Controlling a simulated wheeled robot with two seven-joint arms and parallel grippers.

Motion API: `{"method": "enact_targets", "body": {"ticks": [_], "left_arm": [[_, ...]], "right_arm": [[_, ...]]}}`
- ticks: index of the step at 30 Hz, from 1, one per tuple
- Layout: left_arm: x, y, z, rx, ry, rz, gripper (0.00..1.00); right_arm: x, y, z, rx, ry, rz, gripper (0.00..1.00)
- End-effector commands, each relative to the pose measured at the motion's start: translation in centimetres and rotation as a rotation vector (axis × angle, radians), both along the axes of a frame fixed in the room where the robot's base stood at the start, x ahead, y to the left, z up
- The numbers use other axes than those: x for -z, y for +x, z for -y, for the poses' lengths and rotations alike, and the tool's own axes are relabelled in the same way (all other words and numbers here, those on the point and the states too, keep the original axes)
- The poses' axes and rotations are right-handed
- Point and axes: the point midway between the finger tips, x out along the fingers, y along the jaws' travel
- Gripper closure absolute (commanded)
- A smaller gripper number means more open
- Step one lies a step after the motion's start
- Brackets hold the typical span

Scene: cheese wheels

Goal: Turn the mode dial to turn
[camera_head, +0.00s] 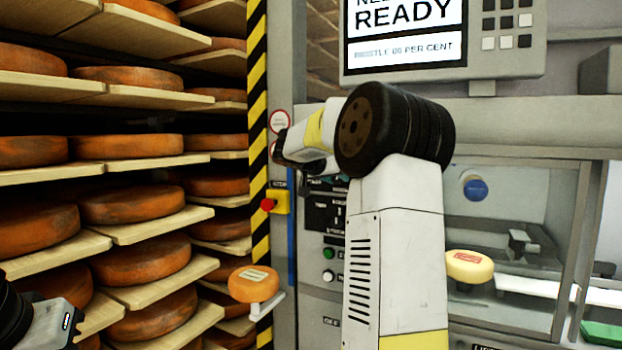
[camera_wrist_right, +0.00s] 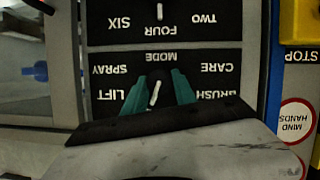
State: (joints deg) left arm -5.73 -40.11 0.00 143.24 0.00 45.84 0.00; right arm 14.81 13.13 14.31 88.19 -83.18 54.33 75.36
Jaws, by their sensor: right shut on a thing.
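The mode dial (camera_wrist_right: 155,92) shows in the right wrist view, upside down, under the word MODE. Its white line is nearly upright in that picture, with its upper end leaning a little right. LIFT, SPRAY, CARE and BRUSH are readable around it; I see no TURN label, and my gripper covers the area below. The teal fingers of my right gripper (camera_wrist_right: 157,92) are shut on the dial, one on each side. In the head view my right arm hides the dial on the black control panel (camera_head: 322,212). Only part of my left arm shows at bottom left.
A second dial (camera_wrist_right: 160,12) is beside the mode dial. A red stop button (camera_head: 267,204), green button (camera_head: 327,254) and striped post (camera_head: 257,110) are near. Shelves (camera_head: 130,97) of cheese wheels stand left. The screen (camera_head: 405,30) reads READY.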

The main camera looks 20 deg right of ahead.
Motion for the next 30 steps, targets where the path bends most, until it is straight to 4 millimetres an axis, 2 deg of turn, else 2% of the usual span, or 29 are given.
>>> {"method": "enact_targets", "body": {"ticks": [10, 30], "left_arm": [[0.0, 0.0, 0.0, 0.0, 0.0, 0.0, 1.0], [0.0, 0.0, 0.0, 0.0, 0.0, 0.0, 1.0]], "right_arm": [[0.11, 0.16, -0.25, -0.003, -0.075, -0.09, 1.0], [0.27, 0.29, -0.36, -0.001, -0.414, -0.487, 1.0]]}}
